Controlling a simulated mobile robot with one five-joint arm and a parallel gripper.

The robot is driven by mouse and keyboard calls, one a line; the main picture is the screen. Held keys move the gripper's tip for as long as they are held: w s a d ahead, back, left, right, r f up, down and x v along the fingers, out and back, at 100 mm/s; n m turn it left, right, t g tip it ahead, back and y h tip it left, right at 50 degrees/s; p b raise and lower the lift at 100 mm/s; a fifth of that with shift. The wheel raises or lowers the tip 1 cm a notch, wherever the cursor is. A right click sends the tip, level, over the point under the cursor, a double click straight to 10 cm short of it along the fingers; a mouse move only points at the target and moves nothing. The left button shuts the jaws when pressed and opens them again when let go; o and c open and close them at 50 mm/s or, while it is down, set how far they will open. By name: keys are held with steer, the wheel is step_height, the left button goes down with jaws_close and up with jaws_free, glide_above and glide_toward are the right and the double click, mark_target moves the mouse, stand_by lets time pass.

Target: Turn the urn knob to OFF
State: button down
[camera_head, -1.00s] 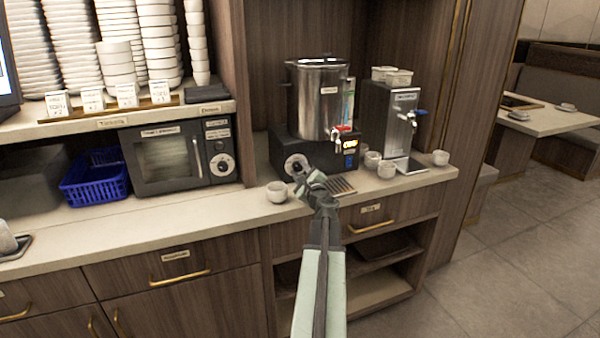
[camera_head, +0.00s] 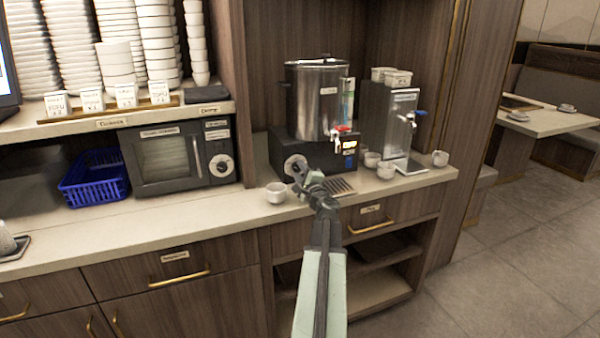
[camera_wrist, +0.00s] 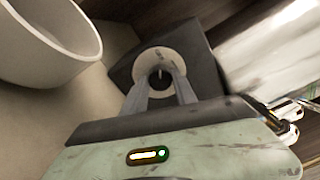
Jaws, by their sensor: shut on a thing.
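The urn (camera_head: 318,100) is a tall steel cylinder on a black base (camera_head: 325,158) on the counter. Its knob has a pale round dial (camera_head: 294,165) at the left of the base's front. My gripper (camera_head: 300,175) is at the knob, reaching from the front. In the wrist view my gripper (camera_wrist: 161,88) has its two fingers closed on the dark knob (camera_wrist: 160,78), in front of the pale dial plate (camera_wrist: 183,62). The fingers cover part of the knob, and I cannot read its setting.
A white cup (camera_head: 276,193) stands just left of the gripper; it looms at upper left in the wrist view (camera_wrist: 60,45). A drip grate (camera_head: 340,187) lies right of the gripper. Several cups and a steel dispenser (camera_head: 400,125) stand further right. A microwave (camera_head: 178,157) is to the left.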

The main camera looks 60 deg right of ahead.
steer(key=c, duration=1)
jaws_free()
steer(key=shift+a, duration=0.1)
steer(key=v, duration=0.8)
